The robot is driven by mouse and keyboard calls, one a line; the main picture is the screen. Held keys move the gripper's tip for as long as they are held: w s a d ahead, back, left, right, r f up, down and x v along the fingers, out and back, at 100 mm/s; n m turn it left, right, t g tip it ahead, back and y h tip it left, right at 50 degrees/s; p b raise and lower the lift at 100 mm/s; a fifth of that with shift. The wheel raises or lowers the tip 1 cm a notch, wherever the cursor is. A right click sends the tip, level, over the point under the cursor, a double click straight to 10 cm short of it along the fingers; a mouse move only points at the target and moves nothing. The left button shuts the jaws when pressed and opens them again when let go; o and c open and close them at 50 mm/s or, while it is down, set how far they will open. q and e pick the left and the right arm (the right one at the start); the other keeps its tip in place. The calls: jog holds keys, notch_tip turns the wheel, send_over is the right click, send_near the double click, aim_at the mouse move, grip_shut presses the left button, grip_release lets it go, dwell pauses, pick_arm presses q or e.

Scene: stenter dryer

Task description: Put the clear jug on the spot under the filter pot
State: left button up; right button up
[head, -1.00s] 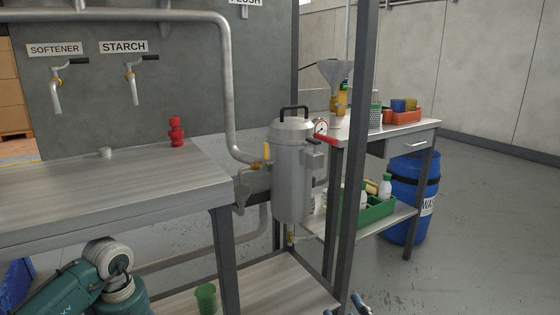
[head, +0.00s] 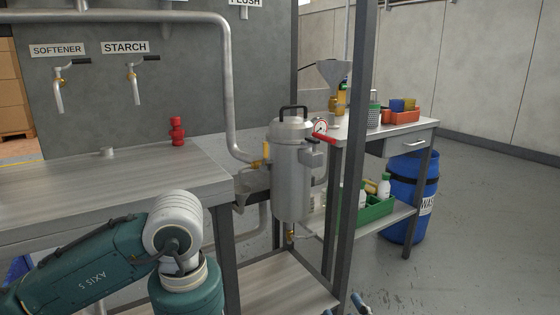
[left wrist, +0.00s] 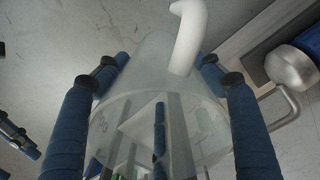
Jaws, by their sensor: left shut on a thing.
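The clear jug (left wrist: 150,95) fills the middle of the left wrist view. It is see-through, with a pale curved part (left wrist: 187,38) at its top. My left gripper (left wrist: 160,85) has a blue finger on each side and is shut on it. Jug and left gripper are out of the head view. My right gripper (head: 344,307) shows only two separated fingertips at the bottom edge.
A dark upright post (head: 356,150) stands right of the pot. The steel counter (head: 100,190) is on the left, with a red fitting (head: 177,131). A green crate (head: 377,209) and blue drum (head: 408,200) are at the right.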

pick_arm(q)
jog(key=s+d+r+m, duration=0.1)
jog(key=d, duration=0.1)
jog(key=s+d+r+m, duration=0.1)
jog(key=d+r, duration=0.1)
jog(key=s+d+r+m, duration=0.1)
jog(key=d+r+m, duration=0.1)
jog(key=shift+s+d, duration=0.15)
jog(key=shift+f, duration=0.2)
dwell(0.3)
jog(key=shift+r, duration=0.1)
dwell(0.3)
dwell(0.4)
